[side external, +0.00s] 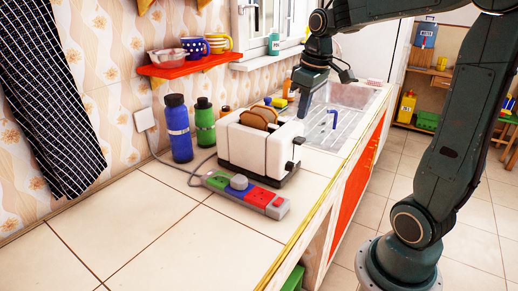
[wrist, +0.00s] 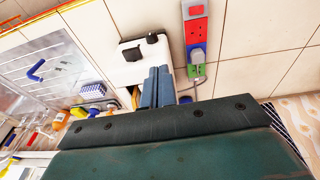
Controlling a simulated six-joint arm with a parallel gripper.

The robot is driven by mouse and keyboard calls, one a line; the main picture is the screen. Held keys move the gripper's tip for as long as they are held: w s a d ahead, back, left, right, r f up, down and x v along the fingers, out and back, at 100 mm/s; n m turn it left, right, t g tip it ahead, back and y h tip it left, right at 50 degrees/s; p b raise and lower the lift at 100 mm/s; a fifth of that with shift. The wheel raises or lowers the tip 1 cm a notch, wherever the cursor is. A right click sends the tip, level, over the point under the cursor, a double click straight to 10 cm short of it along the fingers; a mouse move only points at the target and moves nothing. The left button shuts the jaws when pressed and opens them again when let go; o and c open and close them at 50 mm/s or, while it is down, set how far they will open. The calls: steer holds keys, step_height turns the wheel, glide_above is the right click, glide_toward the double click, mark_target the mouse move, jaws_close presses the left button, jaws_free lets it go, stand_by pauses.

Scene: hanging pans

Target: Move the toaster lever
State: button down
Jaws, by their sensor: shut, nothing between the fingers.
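The white toaster (side external: 240,148) stands on the tiled counter with bread slices (side external: 262,114) in its top. Its right end face carries a dark lever (side external: 299,140), with another dark part (side external: 290,166) below it. In the wrist view the toaster (wrist: 122,72) is partly hidden behind my fingers, and two dark parts (wrist: 132,54) show on its end. My gripper (side external: 304,112) points down, shut and empty, above and a little beyond the toaster's lever end. Its shut fingers also show in the wrist view (wrist: 158,75). I see no contact with the lever.
A power strip (side external: 247,193) lies in front of the toaster, with a cable (side external: 178,162) running to the wall. Blue (side external: 179,128) and green (side external: 205,122) bottles stand behind. The sink (side external: 340,120) is to the right. The front counter is clear.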

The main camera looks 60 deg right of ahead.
glide_above(303, 140)
steer(key=shift+s+f+g, duration=0.15)
steer(key=shift+f+g, duration=0.05)
steer(key=shift+f, duration=0.45)
steer(key=shift+s+f+g, duration=0.1)
steer(key=shift+f+g, duration=0.1)
steer(key=shift+f, duration=0.4)
steer(key=shift+f, duration=0.1)
steer(key=shift+w+f, duration=0.2)
steer(key=shift+f, duration=1.5)
steer(key=shift+w+f, duration=0.15)
steer(key=shift+f, duration=1.5)
steer(key=shift+f, duration=0.1)
steer(key=shift+f, duration=2.7)
steer(key=s, duration=0.1)
steer(key=s+r, duration=0.1)
steer(key=s, duration=0.1)
steer(key=shift+r, duration=0.2)
